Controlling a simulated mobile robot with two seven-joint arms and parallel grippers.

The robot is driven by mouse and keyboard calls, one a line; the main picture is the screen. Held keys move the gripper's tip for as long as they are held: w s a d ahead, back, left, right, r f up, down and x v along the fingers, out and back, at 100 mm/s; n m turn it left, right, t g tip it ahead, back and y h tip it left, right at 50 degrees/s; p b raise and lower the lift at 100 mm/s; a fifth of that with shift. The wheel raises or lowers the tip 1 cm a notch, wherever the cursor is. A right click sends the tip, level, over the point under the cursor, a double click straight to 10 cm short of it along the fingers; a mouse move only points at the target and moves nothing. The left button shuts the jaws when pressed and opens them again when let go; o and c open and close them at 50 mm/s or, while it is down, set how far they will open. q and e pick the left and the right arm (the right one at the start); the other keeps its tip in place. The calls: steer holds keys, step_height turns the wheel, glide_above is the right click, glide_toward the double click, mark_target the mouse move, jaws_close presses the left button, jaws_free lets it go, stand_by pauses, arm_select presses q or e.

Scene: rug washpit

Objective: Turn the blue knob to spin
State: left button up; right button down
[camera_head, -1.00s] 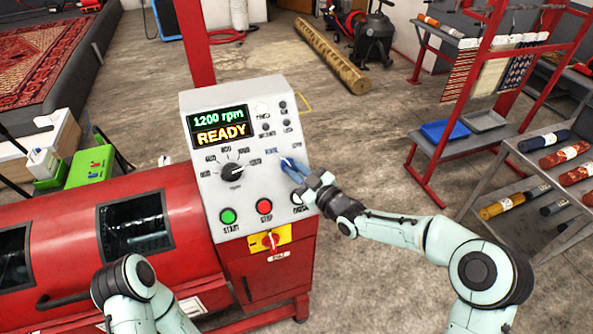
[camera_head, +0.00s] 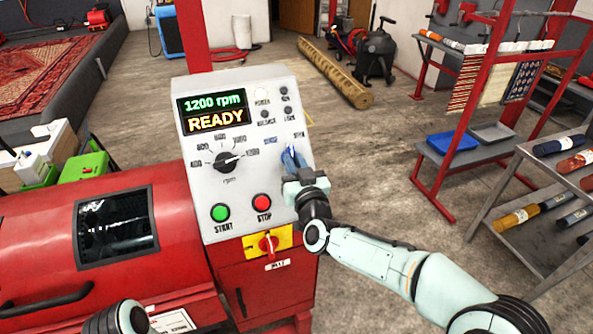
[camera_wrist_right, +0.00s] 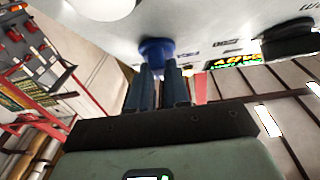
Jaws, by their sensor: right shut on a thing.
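The blue knob (camera_wrist_right: 156,48) is on the white sloping control panel (camera_head: 212,196). In the right wrist view, it sits between the tips of my right gripper's (camera_wrist_right: 157,76) dark blue fingers. My right gripper (camera_head: 292,160) is shut on it in the head view, where the fingers largely hide the knob, so its pointer cannot be read. The display (camera_head: 213,110) reads "1200 rpm" and "READY". My left gripper is out of view; only part of my left arm shows at the bottom left.
The panel also carries a black rpm dial (camera_head: 228,161), a green START button (camera_head: 220,212), a red STOP button (camera_head: 262,202) and a red switch on yellow (camera_head: 268,244). A red rack (camera_head: 440,180) and a shelf of rolled rugs (camera_head: 530,245) stand at right, with open floor between.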

steer(key=m+h, duration=0.1)
steer(key=m+h+p, duration=0.1)
steer(key=m, duration=0.1)
steer(key=m+h, duration=0.1)
steer(key=shift+a+r+m+h+p, duration=0.25)
steer(key=shift+a+m+h+p, duration=0.05)
steer(key=shift+a+p, duration=0.1)
steer(key=shift+m+h+p, duration=0.5)
steer(key=shift+m+h, duration=0.4)
steer(key=shift+m, duration=0.6)
steer(key=c, duration=1.1)
jaws_free()
steer(key=shift+f, duration=0.1)
steer(key=shift+s, duration=0.1)
steer(key=s, duration=0.4)
steer(key=s+b, duration=0.1)
steer(key=s, duration=0.8)
steer(key=shift+s+a, duration=0.15)
steer(key=shift+a, duration=0.15)
